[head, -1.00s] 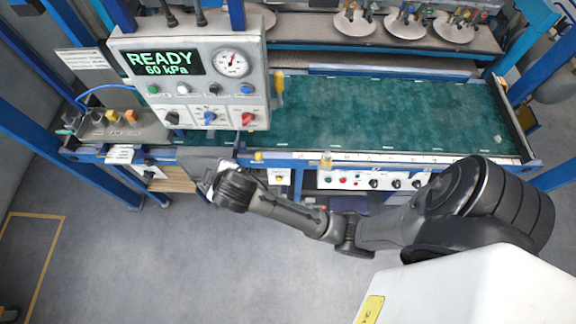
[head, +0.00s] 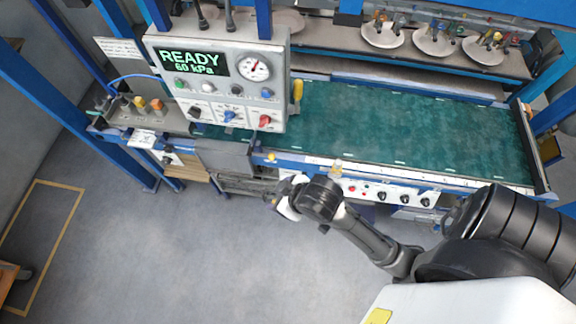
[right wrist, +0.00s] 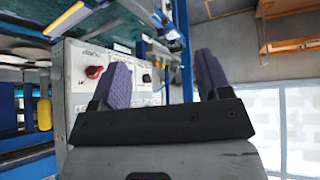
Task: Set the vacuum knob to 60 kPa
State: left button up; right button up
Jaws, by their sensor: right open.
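A white control box (head: 270,90) stands at the back left of the table. Its display (head: 193,62) reads "READY 60 kPa", and a round dial gauge (head: 253,67) sits beside it. Along its lower front are a black knob (head: 195,112), a blue knob (head: 229,116) and a red knob (head: 265,120). I cannot read their labels. The red knob (right wrist: 94,72) also shows in the right wrist view. My right gripper (right wrist: 162,76) is open and empty, with purple finger pads, apart from the box. In the head view it is below the box. My left gripper is not in view.
A green belt (head: 400,130) runs right of the box, with a yellow-handled lever (head: 297,91) at the box's side. A lower panel with several knobs (head: 390,195) is under the belt's front rail. The floor (head: 180,250) in front is clear.

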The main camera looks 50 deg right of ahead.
jog(key=shift+s+d, duration=0.15)
jog(key=shift+s, duration=0.25)
jog(key=s+d+f+g+p, duration=0.1)
jog(key=s+f+g+p, duration=0.2)
jog(key=s, duration=0.8)
jog(key=shift+s+d+f, duration=0.2)
jog(key=shift+d+f, duration=0.1)
jog(key=shift+f, duration=0.05)
